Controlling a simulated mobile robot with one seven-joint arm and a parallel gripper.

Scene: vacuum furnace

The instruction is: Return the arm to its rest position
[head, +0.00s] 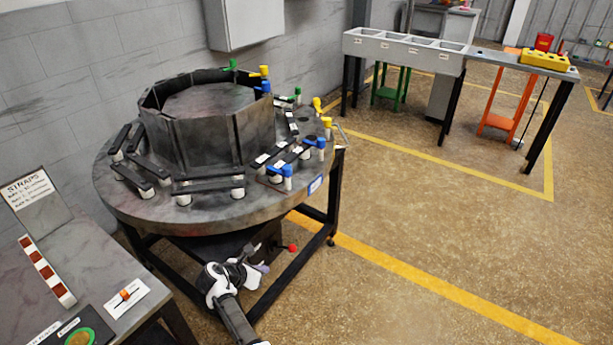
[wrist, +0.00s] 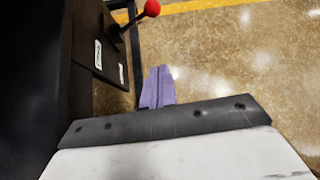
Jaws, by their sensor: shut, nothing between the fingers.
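My arm reaches up from the bottom of the head view. My gripper (head: 262,267) is low, beside the frame under the round table (head: 135,208), below the level of its top. In the wrist view the purple fingers of my gripper (wrist: 157,87) are together, with nothing between them, above the bare floor. A dark box (wrist: 75,60) with a red-knobbed lever (wrist: 151,9) is close to the left of the fingers in the wrist view. The red knob also shows in the head view (head: 292,247), just right of my gripper.
The round table carries a dark segmented ring (head: 200,145) and several straps on posts with coloured caps. A side table (head: 85,260) with a straps sign (head: 28,190) stands at the left. A bench with bins (head: 400,50) is at the back. Open floor (head: 430,220) lies to the right.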

